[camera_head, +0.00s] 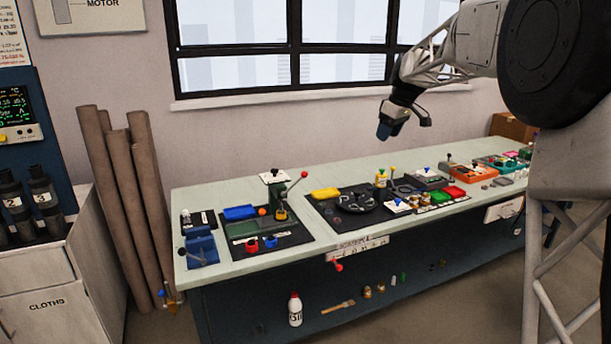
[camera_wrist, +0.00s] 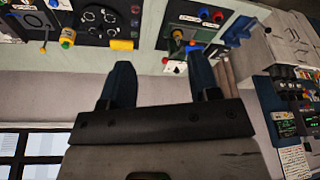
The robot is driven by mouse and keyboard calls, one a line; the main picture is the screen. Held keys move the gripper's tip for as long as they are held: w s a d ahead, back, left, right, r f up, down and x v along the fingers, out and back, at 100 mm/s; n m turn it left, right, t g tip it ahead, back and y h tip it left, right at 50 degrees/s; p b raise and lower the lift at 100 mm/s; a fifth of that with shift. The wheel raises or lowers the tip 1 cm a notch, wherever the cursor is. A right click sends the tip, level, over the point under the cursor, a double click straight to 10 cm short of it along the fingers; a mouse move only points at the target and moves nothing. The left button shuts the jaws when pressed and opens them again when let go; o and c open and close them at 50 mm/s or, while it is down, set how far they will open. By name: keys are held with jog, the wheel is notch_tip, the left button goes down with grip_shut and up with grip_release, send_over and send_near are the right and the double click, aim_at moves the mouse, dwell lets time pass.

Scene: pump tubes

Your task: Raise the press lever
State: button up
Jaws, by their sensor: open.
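The green press (camera_head: 280,204) stands on a dark mat at the left part of the bench. Its thin lever (camera_head: 295,182) slants up and to the right, ending in a red ball (camera_head: 304,174). In the wrist view the press (camera_wrist: 178,36) is small and partly unclear, near the top middle.
Around the press are a blue bin (camera_head: 240,212), red and blue cups and a blue vise (camera_head: 201,247). A yellow box (camera_head: 325,193) and a round black plate (camera_head: 352,198) lie to its right. The air above the press is clear.

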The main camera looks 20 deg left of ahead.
jog(key=w+a+f+n, duration=0.2)
jog(key=w+a+f, duration=0.2)
jog(key=w+a, duration=0.25)
jog(key=w+a+f+n, duration=0.25)
jog(key=w+a, duration=0.25)
jog(key=a, duration=0.3)
jog(key=n+g+y, duration=0.2)
jog(key=n, duration=0.2)
send_near(305, 174)
jog(key=f, duration=0.2)
jog(key=shift+w+a+n, duration=0.25)
jog(key=shift+w+a, duration=0.15)
jog(key=shift+a, duration=0.4)
jog(key=shift+f, duration=0.15)
jog(key=shift+x, duration=3.85)
jog(key=shift+d, duration=0.1)
grip_shut()
